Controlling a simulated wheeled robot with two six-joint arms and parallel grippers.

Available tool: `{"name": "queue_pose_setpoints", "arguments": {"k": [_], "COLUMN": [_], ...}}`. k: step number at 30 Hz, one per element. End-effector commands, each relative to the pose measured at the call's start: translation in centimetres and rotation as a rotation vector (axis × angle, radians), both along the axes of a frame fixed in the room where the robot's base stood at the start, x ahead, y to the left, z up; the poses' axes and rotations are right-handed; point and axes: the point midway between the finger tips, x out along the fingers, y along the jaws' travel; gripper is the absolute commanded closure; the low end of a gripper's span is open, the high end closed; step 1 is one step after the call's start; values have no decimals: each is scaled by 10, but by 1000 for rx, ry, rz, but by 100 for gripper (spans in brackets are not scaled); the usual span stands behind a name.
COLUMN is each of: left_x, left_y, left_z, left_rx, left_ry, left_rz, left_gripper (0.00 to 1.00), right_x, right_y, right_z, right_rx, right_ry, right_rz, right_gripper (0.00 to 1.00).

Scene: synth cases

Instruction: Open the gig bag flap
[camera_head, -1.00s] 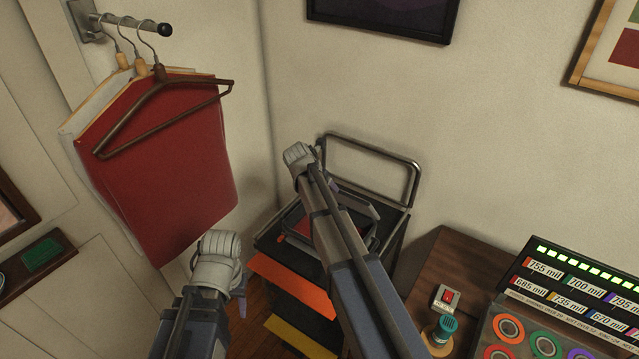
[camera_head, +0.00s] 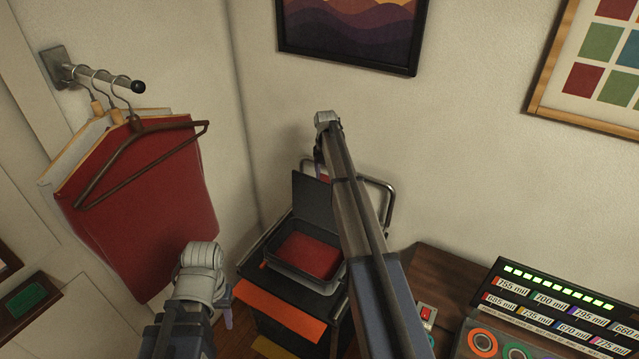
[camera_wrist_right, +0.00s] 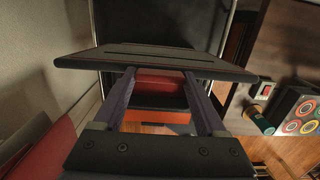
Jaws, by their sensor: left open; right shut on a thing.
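The gig bag (camera_head: 270,262) lies on a dark cart and shows a red lining inside. Its dark flap (camera_head: 313,203) stands up steeply at the back, with the bag open below it. My right gripper (camera_head: 318,162) is above, at the flap's upper side, shut on the flap; my forearm hides part of the grip. In the right wrist view, a dark panel (camera_wrist_right: 155,60) spans across the finger ends, with red behind it. My left gripper (camera_head: 228,312) is open and empty, left of the cart, with its fingers partly hidden.
The cart's metal handle (camera_head: 388,195) rises behind the bag. Red and pale covers (camera_head: 150,215) hang on a wall rail at left. A wooden bench (camera_head: 440,275) with a switch box and a coloured panel (camera_head: 560,310) stands at right.

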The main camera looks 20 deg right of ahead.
Motion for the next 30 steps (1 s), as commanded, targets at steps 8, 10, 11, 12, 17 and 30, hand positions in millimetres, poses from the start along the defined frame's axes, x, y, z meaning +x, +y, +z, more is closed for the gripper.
{"name": "queue_pose_setpoints", "arguments": {"k": [8, 10, 11, 12, 17, 30], "left_x": [0, 0, 0, 0, 0, 0], "left_y": [0, 0, 0, 0, 0, 0], "left_z": [-4, -5, -5, -5, -5, -4], "left_rx": [0, 0, 0, 0, 0, 0], "left_ry": [0, 0, 0, 0, 0, 0], "left_rz": [-1, -1, -1, -1, -1, -1], "left_gripper": [50, 50, 50, 50, 50, 50], "right_x": [19, 20, 21, 21, 22, 22], "right_y": [-24, -27, -28, -29, -30, -29], "right_z": [-4, -4, -4, -4, -4, -4], "right_rx": [-8, -8, -9, -9, -10, -8], "right_ry": [-5, -5, -6, -6, -7, -6], "right_rz": [-1, -1, -1, -1, -1, 0], "right_gripper": [100, 100, 100, 100, 100, 10]}}
